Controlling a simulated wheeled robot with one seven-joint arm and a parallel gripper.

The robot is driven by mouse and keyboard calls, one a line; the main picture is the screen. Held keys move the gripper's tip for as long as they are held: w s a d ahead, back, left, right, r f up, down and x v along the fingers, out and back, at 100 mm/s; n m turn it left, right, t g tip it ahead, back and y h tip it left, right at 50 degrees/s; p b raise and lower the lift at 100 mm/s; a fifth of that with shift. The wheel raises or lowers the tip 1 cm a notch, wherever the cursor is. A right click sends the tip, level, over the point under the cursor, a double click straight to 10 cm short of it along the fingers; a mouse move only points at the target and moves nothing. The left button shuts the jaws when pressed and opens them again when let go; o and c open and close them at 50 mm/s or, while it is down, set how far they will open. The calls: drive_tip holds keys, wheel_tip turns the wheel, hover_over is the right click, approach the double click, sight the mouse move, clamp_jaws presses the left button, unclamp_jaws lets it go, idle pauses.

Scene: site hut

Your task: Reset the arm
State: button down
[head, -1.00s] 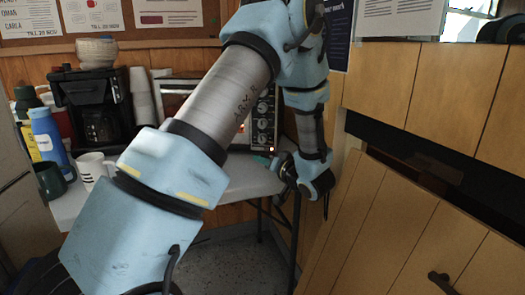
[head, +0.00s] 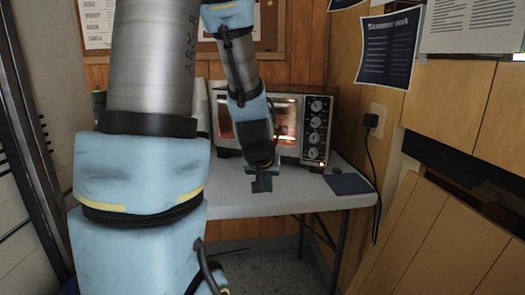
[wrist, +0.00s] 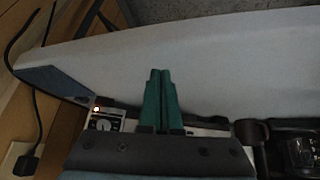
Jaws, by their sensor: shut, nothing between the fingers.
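My gripper (head: 262,184) hangs from my blue and grey arm in front of the toaster oven, over the white table. In the wrist view, its two green fingers (wrist: 160,78) are pressed together with nothing between them. The fingers point over the pale table top (wrist: 220,62). In the head view my arm hides the left part of the table and most of what stands there.
The toaster oven (head: 313,130) glows inside and stands at the back of the table (head: 225,203). A dark blue mat (head: 348,183) lies at the table's right end. A cord hangs from the wall socket (head: 377,118). Wooden panels (head: 440,235) stand at right.

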drive_tip(key=s+a+g+y+p, duration=0.1)
drive_tip(key=s+a+g, duration=0.4)
drive_tip(key=s+a, duration=0.5)
wheel_tip(320, 180, up, 15)
drive_tip(key=s+d+p, duration=0.2)
drive_tip(key=p, duration=1.2)
drive_tip(key=shift+n+p, duration=0.4)
